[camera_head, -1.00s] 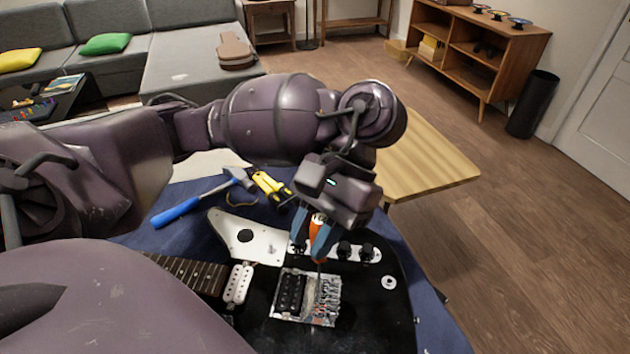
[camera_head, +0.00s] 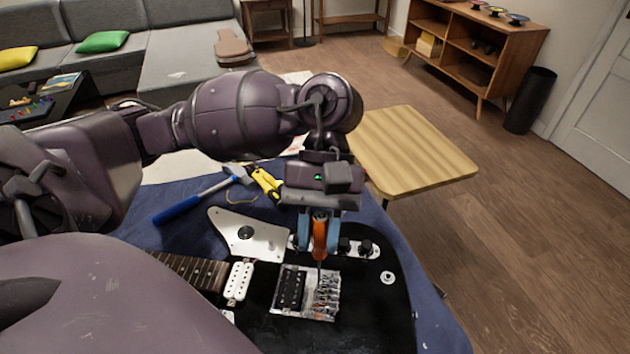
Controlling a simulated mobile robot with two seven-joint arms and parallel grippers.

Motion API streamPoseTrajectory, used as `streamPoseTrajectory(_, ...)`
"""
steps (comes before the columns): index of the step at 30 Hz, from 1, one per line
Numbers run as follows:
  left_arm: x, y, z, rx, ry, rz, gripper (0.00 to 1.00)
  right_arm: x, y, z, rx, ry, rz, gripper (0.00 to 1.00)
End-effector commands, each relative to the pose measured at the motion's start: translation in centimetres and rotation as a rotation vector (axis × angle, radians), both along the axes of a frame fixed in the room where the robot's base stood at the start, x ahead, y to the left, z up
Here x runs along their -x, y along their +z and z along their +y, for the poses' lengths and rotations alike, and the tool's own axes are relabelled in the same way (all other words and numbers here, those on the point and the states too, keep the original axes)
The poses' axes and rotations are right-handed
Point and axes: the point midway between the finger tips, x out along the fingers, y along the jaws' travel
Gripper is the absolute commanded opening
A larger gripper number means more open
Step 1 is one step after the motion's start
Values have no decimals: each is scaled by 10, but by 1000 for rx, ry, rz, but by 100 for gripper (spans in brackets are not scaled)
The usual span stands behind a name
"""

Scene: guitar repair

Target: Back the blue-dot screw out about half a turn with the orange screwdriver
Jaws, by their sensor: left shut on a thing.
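My left gripper (camera_head: 319,236) is shut on the orange screwdriver (camera_head: 320,240), with a blue finger on either side of its handle. The screwdriver stands about upright, and its thin shaft points down at the metal bridge (camera_head: 322,298) of the black guitar (camera_head: 375,310). The tip is at the upper part of the bridge; I cannot tell whether it sits in a screw. The blue-dot screw cannot be made out at this size. My right gripper is not in view.
The guitar lies on a blue cloth (camera_head: 180,236). A blue-handled hammer (camera_head: 190,203) and yellow-handled pliers (camera_head: 265,182) lie behind it. A wooden table (camera_head: 410,150) is beyond, at the right.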

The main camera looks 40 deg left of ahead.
Motion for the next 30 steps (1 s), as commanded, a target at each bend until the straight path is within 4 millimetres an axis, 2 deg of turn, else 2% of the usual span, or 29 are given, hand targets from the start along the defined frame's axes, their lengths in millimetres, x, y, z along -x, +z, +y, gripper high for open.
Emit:
streamPoseTrajectory(6,-1,0,-2,-2,268,1,0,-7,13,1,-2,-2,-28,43)
streamPoseTrajectory(13,-1,0,-3,-1,392,1,0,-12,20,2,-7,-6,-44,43)
streamPoseTrajectory(21,-5,1,-5,-1,684,-1,0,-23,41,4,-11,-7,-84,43)
streamPoseTrajectory(30,-6,0,-6,-1,806,1,0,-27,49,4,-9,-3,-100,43)
